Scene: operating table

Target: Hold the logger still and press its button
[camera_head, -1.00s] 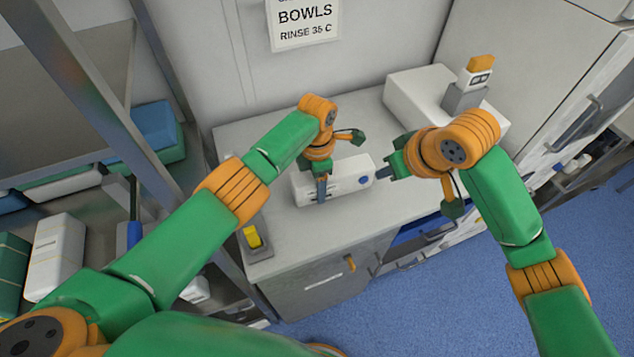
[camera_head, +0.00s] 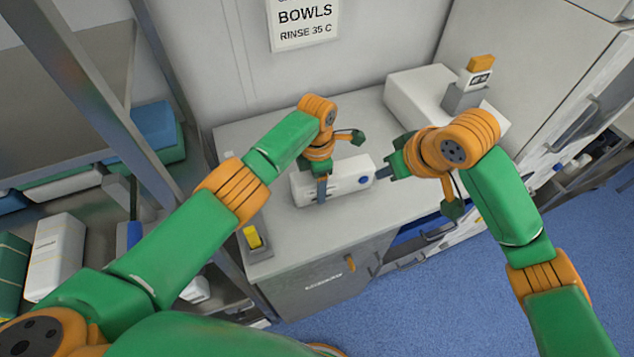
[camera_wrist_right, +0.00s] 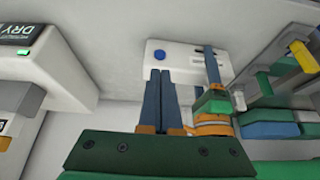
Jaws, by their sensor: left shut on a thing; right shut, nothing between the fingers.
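The logger is a white box (camera_head: 345,178) lying on the grey counter, with a round blue button (camera_head: 364,180) near its right end. My left gripper (camera_head: 322,190) is shut on the logger, its finger down the near face. My right gripper (camera_head: 381,172) is shut and empty, its tips close to the button end. In the right wrist view, the logger (camera_wrist_right: 185,58) is ahead and its blue button (camera_wrist_right: 159,55) shows just beyond the closed fingertips (camera_wrist_right: 160,74). A small gap shows there, but I cannot tell the exact distance.
A white machine (camera_head: 418,88) stands at the back right, with an orange-topped device (camera_head: 478,75) in a grey holder beside it. A yellow switch block (camera_head: 252,237) sits at the counter's left front. A metal shelf frame (camera_head: 95,100) borders the left.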

